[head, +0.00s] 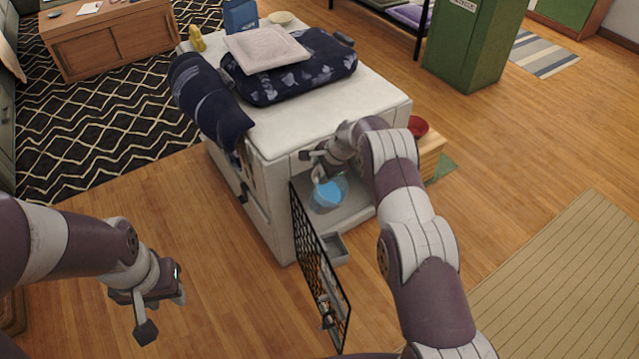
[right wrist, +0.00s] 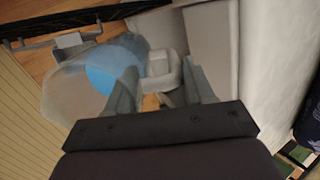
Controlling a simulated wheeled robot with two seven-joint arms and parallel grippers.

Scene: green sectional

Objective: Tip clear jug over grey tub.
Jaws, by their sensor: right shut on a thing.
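The clear jug (head: 328,190) holds blue liquid and is in front of the white block's opening. My right gripper (head: 318,172) is shut on its handle. In the right wrist view the jug (right wrist: 75,85) is left of the fingers, with its handle between them. Whether it is tilted or touches the surface under it, I cannot tell. The grey tub (head: 334,248) lies below the jug in the head view, partly hidden by a dark mesh panel; its inside is barely visible. My left gripper (head: 163,311) is open and empty, low at the left.
The mesh panel (head: 318,270) stands out from the white block (head: 375,98), close to the tub's left. Dark patterned cushions (head: 290,78) lie on the block. A red bowl (head: 418,127) sits on a wooden crate to the right.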

